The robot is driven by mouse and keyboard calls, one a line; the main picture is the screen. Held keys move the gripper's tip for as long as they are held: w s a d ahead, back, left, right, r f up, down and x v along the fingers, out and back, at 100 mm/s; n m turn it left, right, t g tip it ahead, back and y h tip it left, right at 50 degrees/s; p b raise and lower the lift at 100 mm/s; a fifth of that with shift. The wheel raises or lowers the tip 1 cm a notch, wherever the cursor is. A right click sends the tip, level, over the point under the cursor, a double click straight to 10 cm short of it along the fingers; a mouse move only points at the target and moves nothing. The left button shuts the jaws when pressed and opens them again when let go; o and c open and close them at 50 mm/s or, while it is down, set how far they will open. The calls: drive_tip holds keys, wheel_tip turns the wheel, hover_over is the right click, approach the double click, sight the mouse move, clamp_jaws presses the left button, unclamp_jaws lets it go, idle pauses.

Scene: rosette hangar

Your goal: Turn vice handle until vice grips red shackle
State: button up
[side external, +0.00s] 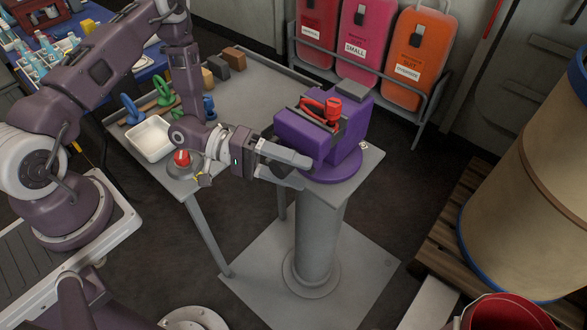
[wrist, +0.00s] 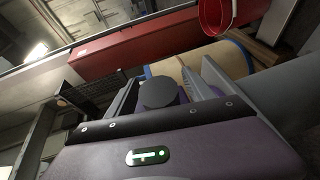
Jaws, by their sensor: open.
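The purple vice (side external: 345,165) stands on a grey pedestal (side external: 318,225) in the side external view. The red shackle (side external: 325,108) sits at the top between its jaws; whether both jaws touch it cannot be told. My gripper (side external: 299,172) is open at the vice's left front side, with its fingers pointing toward the vice. In the wrist view my gripper (wrist: 172,85) has a dark round knob (wrist: 158,93) between its spread fingers, perhaps part of the vice handle. The handle is not clearly visible in the side view, and contact with the fingers cannot be told.
A grey bench (side external: 250,92) left of the vice holds a white tray (side external: 149,138), a red button (side external: 181,157), blocks and coloured shackles. Coloured cases (side external: 365,35) stand in a rack behind. A large barrel (side external: 525,190) is at the right.

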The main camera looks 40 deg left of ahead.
sight(281, 171)
clamp_jaws()
drive_tip(key=shift+y, duration=0.3)
drive_tip(key=y, duration=0.1)
drive_tip(key=m+g+y, duration=0.1)
drive_tip(key=y, duration=0.1)
drive_tip(key=shift+a+f+y, duration=0.15)
drive_tip(key=shift+f+y, duration=0.15)
drive_tip(key=shift+f, duration=0.05)
drive_tip(key=y, duration=0.1)
drive_tip(key=m+y, duration=0.1)
drive_tip(key=y, duration=0.2)
drive_tip(key=shift+s+a+f+g, duration=0.1)
drive_tip(key=shift+a+f+g, duration=0.2)
drive_tip(key=shift+f, duration=0.1)
drive_tip(key=y, duration=0.2)
drive_tip(key=m+y, duration=0.1)
drive_tip(key=y, duration=0.1)
drive_tip(key=shift+a+f, duration=0.2)
drive_tip(key=shift+a, duration=0.15)
drive_tip(key=shift+a+f+m+y, duration=0.1)
drive_tip(key=shift+a+m+y, duration=0.15)
drive_tip(key=shift+y, duration=0.65)
drive_tip(key=shift+a+r+m+y, duration=0.1)
drive_tip(key=shift+a+m+y, duration=0.1)
drive_tip(key=shift+y, duration=0.7)
drive_tip(key=shift+a+f+m+y, duration=0.1)
drive_tip(key=shift+a+m+y, duration=0.15)
drive_tip(key=shift+y, duration=0.65)
drive_tip(key=shift+s, duration=0.1)
